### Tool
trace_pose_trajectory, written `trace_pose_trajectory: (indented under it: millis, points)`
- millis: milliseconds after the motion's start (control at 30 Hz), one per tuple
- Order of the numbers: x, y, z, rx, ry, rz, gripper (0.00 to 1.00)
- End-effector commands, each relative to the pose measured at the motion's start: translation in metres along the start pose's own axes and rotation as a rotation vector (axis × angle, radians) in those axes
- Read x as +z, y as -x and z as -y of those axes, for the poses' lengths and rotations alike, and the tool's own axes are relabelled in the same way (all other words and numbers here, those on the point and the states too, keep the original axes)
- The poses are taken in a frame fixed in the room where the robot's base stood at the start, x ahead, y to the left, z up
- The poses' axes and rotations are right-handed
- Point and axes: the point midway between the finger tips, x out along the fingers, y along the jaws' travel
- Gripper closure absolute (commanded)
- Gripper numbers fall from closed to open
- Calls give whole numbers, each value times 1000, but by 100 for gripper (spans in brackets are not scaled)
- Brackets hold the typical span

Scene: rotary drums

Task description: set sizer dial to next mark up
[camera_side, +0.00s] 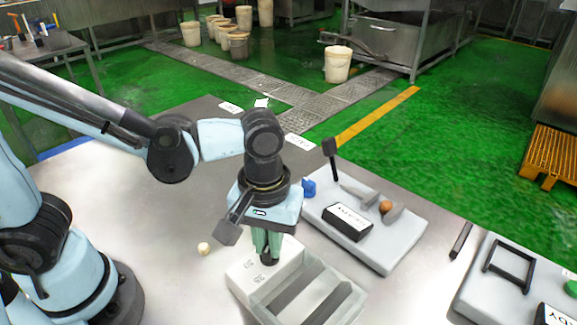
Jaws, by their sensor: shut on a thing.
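The sizer (262,294) is a pale box with slanted dark channels at the front centre of the table. Small printed marks show on its upper left face, too small to read surely. My gripper (266,250) points down over the sizer's back part, its green fingers shut on a small dark piece (268,260), which looks like the sizer dial. The fingers cover most of it, so I cannot tell which mark it points to.
A grey tray (397,255) with a black labelled block (347,222), a brown ball (385,207) and a dark upright lever (330,150) stands behind right. A second grey station (478,287) is at the right edge. A cream knob-like piece (204,248) lies left of the sizer. Bare table lies between.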

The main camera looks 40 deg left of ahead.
Motion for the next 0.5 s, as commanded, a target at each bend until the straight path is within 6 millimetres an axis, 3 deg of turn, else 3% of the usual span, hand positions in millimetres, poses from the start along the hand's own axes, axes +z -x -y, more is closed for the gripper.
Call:
trace_pose_trajectory:
  millis: [267, 500]
  points:
    - [0, 0, 0, -1, -114, 1, 100]
    - [0, 0, 0, -1, -315, 1, 100]
